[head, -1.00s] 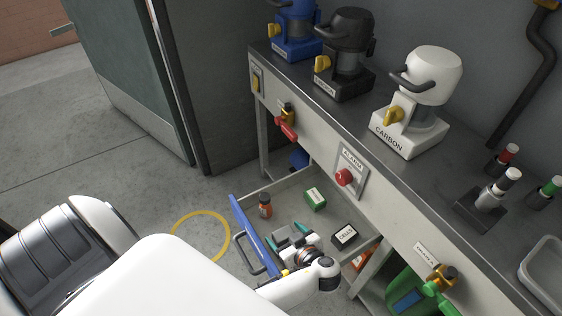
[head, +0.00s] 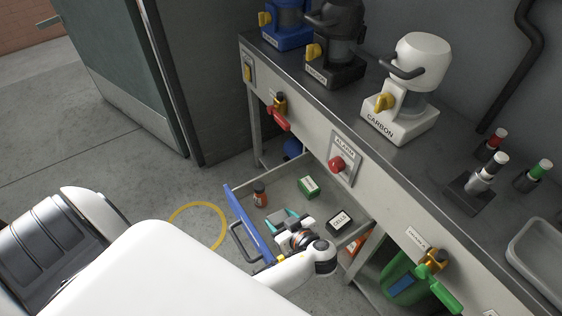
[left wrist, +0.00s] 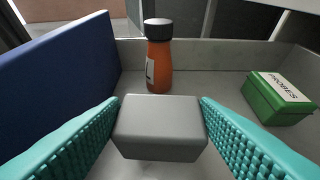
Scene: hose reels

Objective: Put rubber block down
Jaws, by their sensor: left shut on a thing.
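The rubber block (left wrist: 160,127) is a grey rounded block in the left wrist view. My left gripper (left wrist: 160,130) is shut on it, with a teal ribbed pad on each side. The block is inside the open drawer (head: 283,203), near the drawer floor; I cannot tell whether it touches the floor. In the head view my left gripper (head: 285,224) is low in the drawer behind its blue front (head: 246,222), and the block is mostly hidden. My right gripper is not in view.
In the drawer are an orange bottle (left wrist: 159,62), a green PROBES box (left wrist: 278,98) and a black box (head: 339,221). Bare drawer floor lies between bottle and green box. The bench (head: 400,165) with a white CARBON device (head: 408,95) stands above.

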